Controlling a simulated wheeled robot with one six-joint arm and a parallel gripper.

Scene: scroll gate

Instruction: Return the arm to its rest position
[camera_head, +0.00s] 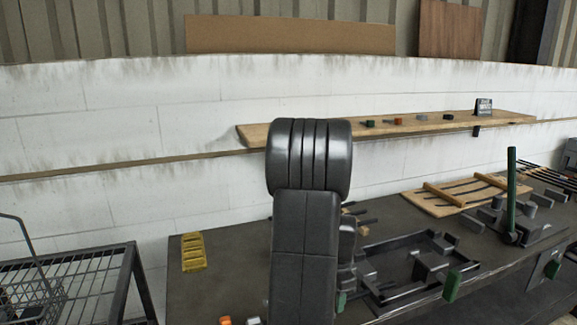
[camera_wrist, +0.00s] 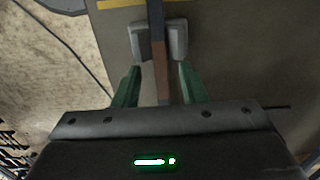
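My gripper (camera_wrist: 157,42) shows in the wrist view with two green fingers and grey pads at their tips. The fingers stand apart, and a narrow strip, part grey and part brown (camera_wrist: 160,72), runs through the gap between them. I see gaps beside the strip, so nothing appears clamped; its depth relative to the fingers is unclear. In the head view my dark arm rises in the centre in front of the bench, and I cannot make out the gripper there.
The dark bench (camera_head: 225,270) carries a yellow slotted piece (camera_head: 193,252), a dark frame (camera_head: 400,262), a green upright lever (camera_head: 511,190) and a wooden slatted board (camera_head: 465,193). A wall shelf (camera_head: 390,127) holds small blocks. A wire rack (camera_head: 75,285) stands left.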

